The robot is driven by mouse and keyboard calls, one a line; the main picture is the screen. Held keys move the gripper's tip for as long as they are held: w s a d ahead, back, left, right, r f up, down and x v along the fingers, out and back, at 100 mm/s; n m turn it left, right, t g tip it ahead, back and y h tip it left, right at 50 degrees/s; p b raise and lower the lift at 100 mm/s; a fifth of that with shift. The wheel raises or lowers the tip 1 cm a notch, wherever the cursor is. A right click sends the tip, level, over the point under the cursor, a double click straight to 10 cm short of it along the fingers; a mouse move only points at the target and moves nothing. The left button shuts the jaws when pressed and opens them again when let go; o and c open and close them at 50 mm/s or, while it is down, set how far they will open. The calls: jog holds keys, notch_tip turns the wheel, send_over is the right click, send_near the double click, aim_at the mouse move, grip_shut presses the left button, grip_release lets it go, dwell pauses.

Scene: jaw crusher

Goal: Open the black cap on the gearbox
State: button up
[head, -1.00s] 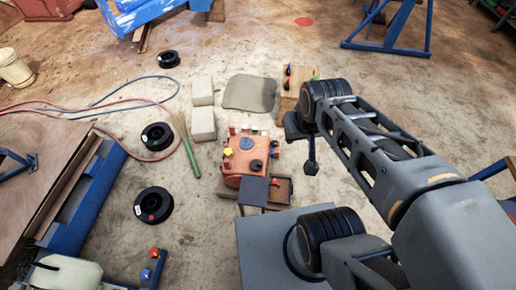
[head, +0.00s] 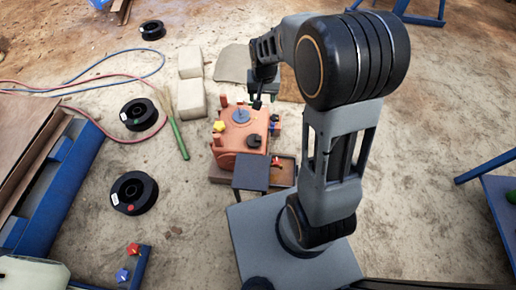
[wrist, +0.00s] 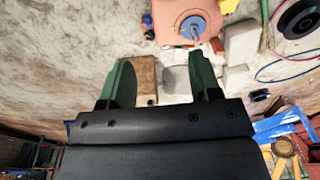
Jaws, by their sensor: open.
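The orange gearbox (head: 236,152) sits on the floor in the head view. The black cap (head: 254,141) is on its top near the right front, with a blue round cap (head: 240,116) behind it and a yellow cap (head: 218,126) at the left. My gripper (head: 258,99) is over the far edge of the gearbox, apart from the black cap and partly hidden by my arm. In the wrist view its two green fingers (wrist: 161,62) are spread and empty. That view shows part of the gearbox (wrist: 172,12) and the blue cap (wrist: 192,27); I cannot see the black cap there.
A dark small table (head: 251,172) and an open brown tray (head: 284,175) stand close in front of the gearbox. Pale blocks (head: 192,98) and a green-handled broom (head: 179,139) lie to the left. Black spools (head: 134,193) and hoses lie farther left.

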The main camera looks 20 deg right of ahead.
jog(key=m+g+b, duration=0.1)
jog(key=b, duration=0.6)
send_over(258, 137)
notch_tip(258, 137, down, 18)
notch_tip(258, 137, down, 13)
jog(key=b, duration=0.5)
jog(key=shift+d+f, duration=0.1)
jog(key=shift+f, duration=0.1)
jog(key=shift+c, duration=0.4)
grip_shut()
